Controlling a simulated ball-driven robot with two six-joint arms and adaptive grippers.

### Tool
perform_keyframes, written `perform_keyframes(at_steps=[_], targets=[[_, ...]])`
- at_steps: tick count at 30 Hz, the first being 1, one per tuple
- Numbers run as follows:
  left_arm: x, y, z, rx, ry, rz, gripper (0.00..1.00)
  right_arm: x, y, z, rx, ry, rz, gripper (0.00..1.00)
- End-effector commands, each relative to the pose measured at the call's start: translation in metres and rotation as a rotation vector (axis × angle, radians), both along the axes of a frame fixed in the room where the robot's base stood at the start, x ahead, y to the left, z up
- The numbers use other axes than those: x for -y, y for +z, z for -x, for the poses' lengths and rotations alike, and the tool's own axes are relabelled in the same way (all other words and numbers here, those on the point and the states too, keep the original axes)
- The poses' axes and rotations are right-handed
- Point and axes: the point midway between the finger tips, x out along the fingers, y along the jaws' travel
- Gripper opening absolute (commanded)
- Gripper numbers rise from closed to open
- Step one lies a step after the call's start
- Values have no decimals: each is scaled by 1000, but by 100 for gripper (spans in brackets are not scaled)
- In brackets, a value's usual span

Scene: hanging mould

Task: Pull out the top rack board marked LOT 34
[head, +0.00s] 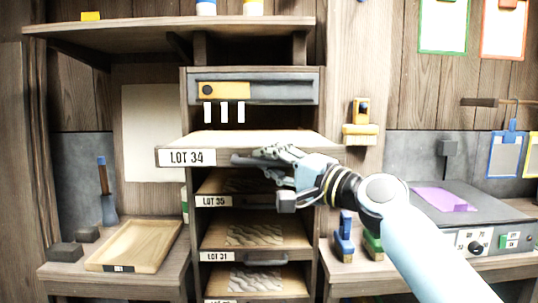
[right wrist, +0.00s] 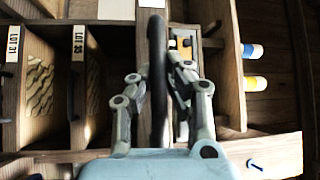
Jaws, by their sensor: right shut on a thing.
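The top rack board marked LOT 34 (head: 225,157) juts forward from the rack, its wooden upper face showing. Its white label (head: 187,157) is at the left end of the front edge. My right gripper (head: 264,157) is at the middle of that edge, shut on the board's dark handle. In the right wrist view the two fingers (right wrist: 160,92) sit on either side of the dark handle bar (right wrist: 157,55). The fingers hide part of the handle. My left gripper is in neither view.
Below are the boards LOT 35 (head: 225,201) and LOT 31 (head: 230,256), with patterned pieces on them. A grey box (head: 290,89) sits above. A wooden tray (head: 136,243) lies on the left bench, and a machine with a purple sheet (head: 440,198) stands at right.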

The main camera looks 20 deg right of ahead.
Motion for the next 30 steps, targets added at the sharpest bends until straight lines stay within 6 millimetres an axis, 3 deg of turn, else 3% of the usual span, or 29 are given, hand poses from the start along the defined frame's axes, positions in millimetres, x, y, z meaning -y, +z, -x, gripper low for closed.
perform_keyframes(at_steps=[5,17,18,23,30], targets=[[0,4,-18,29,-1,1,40,-2,-6,7,-10,0,7,0],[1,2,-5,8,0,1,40,-2,-7,8,-10,0,8,0],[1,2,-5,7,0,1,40,-2,-7,8,-10,0,8,17],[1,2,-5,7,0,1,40,-2,-5,8,-7,0,5,38],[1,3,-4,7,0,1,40,-2,-2,8,-3,-1,3,38]])
